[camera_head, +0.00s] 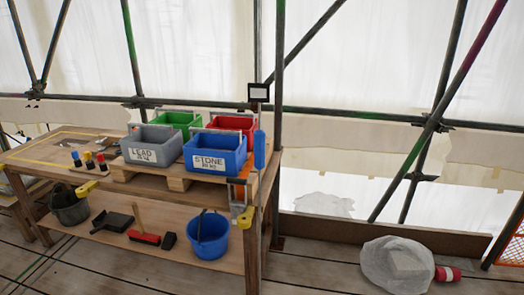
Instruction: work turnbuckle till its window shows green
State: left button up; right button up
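I cannot make out a turnbuckle or a green window on one for certain. A blue upright cylinder-like piece (259,149) stands at the right end of the workbench, beside a metal pole. Above it is a small black-framed pale panel (259,92); any marking on it is too small to read. Below, an orange and grey upright piece (239,192) hangs at the bench corner, with a yellow piece (245,217) under it. Neither of my grippers is in view.
The wooden workbench (50,157) carries grey (150,155), blue (214,165), green and red bins on a pallet. Its lower shelf holds buckets, a dustpan and a brush (144,238). Scaffold poles stand behind. A clear bag (385,265) and red cylinder (447,274) lie on the right floor.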

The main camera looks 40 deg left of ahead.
aim_at(260, 135)
jog(key=i+u, duration=0.15)
jog(key=u, duration=0.3)
jog(key=i+l+u, duration=0.15)
jog(key=u, duration=0.25)
jog(key=i+l+u, duration=0.1)
jog(key=u, duration=0.35)
